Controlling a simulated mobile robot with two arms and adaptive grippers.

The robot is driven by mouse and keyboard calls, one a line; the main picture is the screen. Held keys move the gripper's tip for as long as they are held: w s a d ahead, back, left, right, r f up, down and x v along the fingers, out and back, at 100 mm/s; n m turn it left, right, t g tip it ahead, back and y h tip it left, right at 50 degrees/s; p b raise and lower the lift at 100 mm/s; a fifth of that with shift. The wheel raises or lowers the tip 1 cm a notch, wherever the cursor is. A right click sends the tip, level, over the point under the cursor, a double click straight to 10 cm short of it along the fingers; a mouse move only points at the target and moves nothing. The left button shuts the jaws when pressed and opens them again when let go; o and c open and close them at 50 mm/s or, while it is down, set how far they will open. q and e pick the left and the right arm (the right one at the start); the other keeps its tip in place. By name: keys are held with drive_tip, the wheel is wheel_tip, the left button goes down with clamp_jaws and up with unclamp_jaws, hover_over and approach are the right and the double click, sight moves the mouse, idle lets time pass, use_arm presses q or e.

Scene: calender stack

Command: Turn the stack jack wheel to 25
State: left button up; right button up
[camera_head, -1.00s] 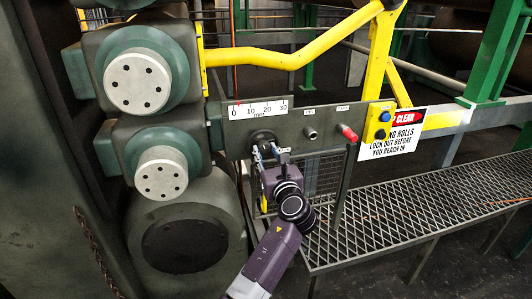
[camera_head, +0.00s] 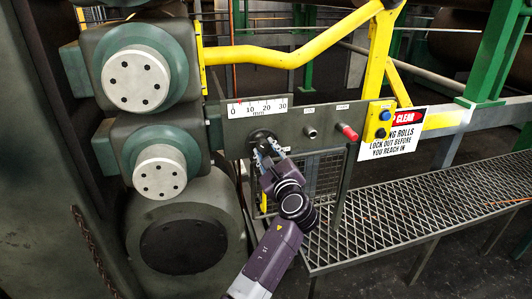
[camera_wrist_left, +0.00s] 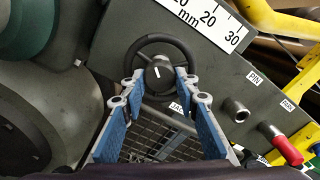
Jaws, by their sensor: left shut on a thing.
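The stack jack wheel (camera_head: 261,135) is a small black handwheel on the grey-green panel. In the left wrist view the wheel (camera_wrist_left: 148,40) shows a dark ring and a round hub with a short white mark. My left gripper (camera_head: 266,149) reaches it from below and is shut on it, its fingertips (camera_wrist_left: 159,80) on either side of the hub. Above sits the white mm scale (camera_head: 258,107), marked 0 to 30. A small red mark shows near its low end, roughly between 0 and 10. My right gripper is in neither view.
A bare metal stub (camera_head: 310,131) and a red-handled pin (camera_head: 348,131) project right of the wheel. A yellow post carries a blue button (camera_head: 385,115). Large rolls with bolted caps (camera_head: 160,179) stand close on the left. A grated platform (camera_head: 420,200) lies at lower right.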

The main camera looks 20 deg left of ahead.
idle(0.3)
use_arm(q)
drive_tip(key=o, duration=1.1)
drive_tip(key=shift+o, duration=0.2)
wheel_tip(320, 180, up, 10)
